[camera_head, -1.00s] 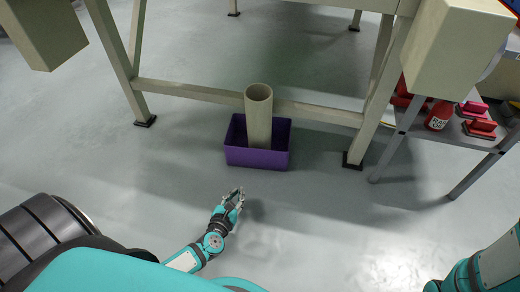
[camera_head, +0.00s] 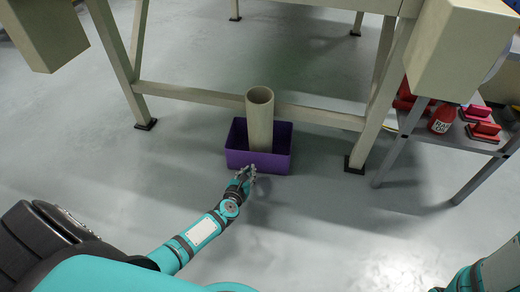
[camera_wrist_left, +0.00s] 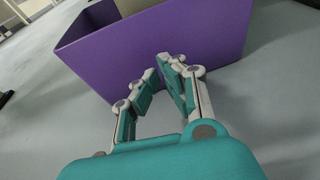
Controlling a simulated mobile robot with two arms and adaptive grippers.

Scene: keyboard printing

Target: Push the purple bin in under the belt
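The purple bin (camera_head: 272,162) stands on the floor below the belt frame's lower crossbar (camera_head: 320,116). A beige tube (camera_head: 260,118) comes down over the bin, and its lower end is hidden behind the bin's front wall. My left gripper (camera_head: 246,172) is at the bin's front wall, left of its middle. In the left wrist view the bin's purple wall (camera_wrist_left: 190,50) is close ahead of the fingers (camera_wrist_left: 160,66). The fingertips are a small gap apart with nothing between them. I cannot tell whether they touch the wall. My right gripper is out of view.
Belt frame legs stand left (camera_head: 122,70) and right (camera_head: 378,100) of the bin. The floor in front is clear.

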